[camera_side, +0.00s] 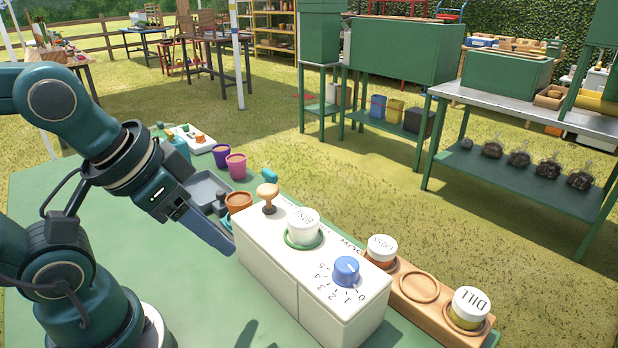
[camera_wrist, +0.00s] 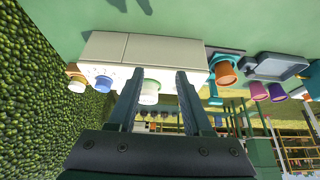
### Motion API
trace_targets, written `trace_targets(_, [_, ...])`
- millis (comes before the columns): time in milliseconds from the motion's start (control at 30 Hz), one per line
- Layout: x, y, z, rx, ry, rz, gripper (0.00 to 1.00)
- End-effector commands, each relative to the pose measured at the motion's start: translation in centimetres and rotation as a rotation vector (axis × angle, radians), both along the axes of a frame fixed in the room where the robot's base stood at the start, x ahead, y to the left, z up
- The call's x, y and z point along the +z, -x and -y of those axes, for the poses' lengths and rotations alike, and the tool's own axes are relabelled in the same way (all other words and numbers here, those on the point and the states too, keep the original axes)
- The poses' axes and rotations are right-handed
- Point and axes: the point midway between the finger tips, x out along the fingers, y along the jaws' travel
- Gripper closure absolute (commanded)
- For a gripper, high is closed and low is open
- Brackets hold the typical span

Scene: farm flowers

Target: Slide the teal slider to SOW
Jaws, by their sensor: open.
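The white control box (camera_side: 265,255) stands on the green table, with the word SOW (camera_side: 350,247) printed on its top, partly hidden. A teal rounded piece (camera_side: 270,175) shows behind the box's left end; I cannot tell whether it is the slider. No slider track is clearly visible. My gripper (camera_side: 222,240) is beside the left end of the box, its fingers pointing down and right. In the wrist view my gripper (camera_wrist: 155,75) is open and empty, with the white box (camera_wrist: 140,50) beyond the fingertips.
On the box are a wooden knob (camera_side: 268,192), a white-lidded jar (camera_side: 303,224) in a green ring and a blue dial (camera_side: 346,269). A wooden rack (camera_side: 420,303) holds two jars at right. Terracotta (camera_side: 239,203), pink (camera_side: 237,166) and purple (camera_side: 221,155) pots stand behind. Open table lies in front.

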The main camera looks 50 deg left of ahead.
Motion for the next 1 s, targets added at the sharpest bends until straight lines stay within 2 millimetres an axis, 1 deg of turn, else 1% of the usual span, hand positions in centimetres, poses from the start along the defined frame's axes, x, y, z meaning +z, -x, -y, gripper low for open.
trace_targets(33, [0.0, 0.0, 0.0, 0.0, 0.0, 0.0, 0.5])
trace_targets(67, [0.0, 0.0, 0.0, 0.0, 0.0, 0.0, 0.39])
trace_targets(100, [0.0, 0.0, 0.0, -0.004, -0.002, 0.0, 0.23])
trace_targets(133, [0.0, 0.0, 0.0, -0.01, -0.005, 0.0, 0.12])
trace_targets(200, [0.1, 0.0, 0.1, -0.038, -0.018, 0.002, 0.12])
trace_targets(267, [0.8, -0.5, 0.2, -0.077, -0.031, 0.026, 0.12])
trace_targets(367, [2.7, -2.2, 0.5, -0.15, -0.054, 0.064, 0.12])
trace_targets(433, [3.8, -3.8, 0.4, -0.183, -0.069, 0.074, 0.12])
trace_targets(567, [5.3, -6.9, -0.6, -0.216, -0.091, 0.078, 0.12])
trace_targets(667, [6.0, -9.8, -1.9, -0.225, -0.103, 0.071, 0.12])
trace_targets(700, [6.2, -11.0, -2.7, -0.226, -0.106, 0.067, 0.12])
trace_targets(767, [6.2, -12.9, -4.1, -0.222, -0.11, 0.059, 0.12])
trace_targets(800, [6.1, -14.1, -5.1, -0.217, -0.111, 0.052, 0.12])
trace_targets(867, [5.7, -15.7, -6.8, -0.206, -0.109, 0.041, 0.12])
trace_targets(900, [5.3, -16.7, -8.1, -0.195, -0.106, 0.032, 0.12])
trace_targets(967, [4.5, -18.0, -10.1, -0.174, -0.098, 0.018, 0.12])
trace_targets(1000, [3.8, -18.7, -11.4, -0.158, -0.09, 0.007, 0.12])
